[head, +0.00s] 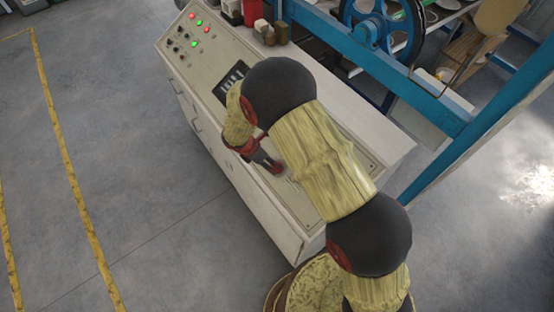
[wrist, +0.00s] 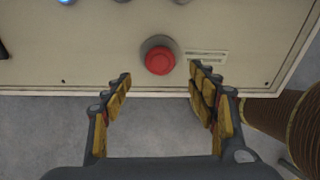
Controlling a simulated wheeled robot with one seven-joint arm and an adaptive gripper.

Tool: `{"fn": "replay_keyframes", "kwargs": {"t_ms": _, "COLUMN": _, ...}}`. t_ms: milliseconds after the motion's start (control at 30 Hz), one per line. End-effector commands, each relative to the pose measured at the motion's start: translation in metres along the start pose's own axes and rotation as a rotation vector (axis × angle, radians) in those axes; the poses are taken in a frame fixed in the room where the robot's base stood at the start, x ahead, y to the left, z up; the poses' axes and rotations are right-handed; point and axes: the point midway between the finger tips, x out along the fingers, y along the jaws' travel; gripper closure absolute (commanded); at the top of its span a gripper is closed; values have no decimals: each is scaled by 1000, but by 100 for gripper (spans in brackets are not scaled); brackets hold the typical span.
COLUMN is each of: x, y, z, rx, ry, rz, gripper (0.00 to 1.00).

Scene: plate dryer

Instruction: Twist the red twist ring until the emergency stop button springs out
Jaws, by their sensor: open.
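The red emergency stop button (wrist: 160,61) sits on a grey collar on the pale control panel in the wrist view. A separate twist ring cannot be told apart from the red cap. My gripper (wrist: 159,82) is open and empty. Its two yellow-padded fingers are spread to either side below the button, with the button just beyond the gap between the tips. I cannot tell the height between the fingertips and the panel.
The cream control cabinet (head: 230,193) carries lit red and green lamps (head: 199,22) at its far end. A label (wrist: 207,57) is right of the button. Blue machine framing with a wheel (head: 381,25) stands behind. Grey floor is clear at left.

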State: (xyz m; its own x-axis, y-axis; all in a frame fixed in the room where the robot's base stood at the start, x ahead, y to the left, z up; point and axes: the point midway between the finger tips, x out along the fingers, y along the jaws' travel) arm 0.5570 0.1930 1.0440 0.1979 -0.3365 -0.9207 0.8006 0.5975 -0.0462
Motion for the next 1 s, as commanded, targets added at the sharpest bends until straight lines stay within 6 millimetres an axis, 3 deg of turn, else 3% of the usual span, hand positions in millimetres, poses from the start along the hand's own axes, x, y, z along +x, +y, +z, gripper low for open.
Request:
{"fn": "replay_keyframes", "kwargs": {"t_ms": 267, "x": 10, "y": 1, "z": 0, "rx": -74, "ry": 5, "rz": 3, "gripper": 41}}
{"fn": "replay_keyframes", "kwargs": {"t_ms": 700, "x": 69, "y": 3, "z": 0, "rx": -70, "ry": 4, "rz": 5, "gripper": 41}}
{"fn": "replay_keyframes", "kwargs": {"t_ms": 1000, "x": 78, "y": 2, "z": 0, "rx": -70, "ry": 4, "rz": 5, "gripper": 41}}
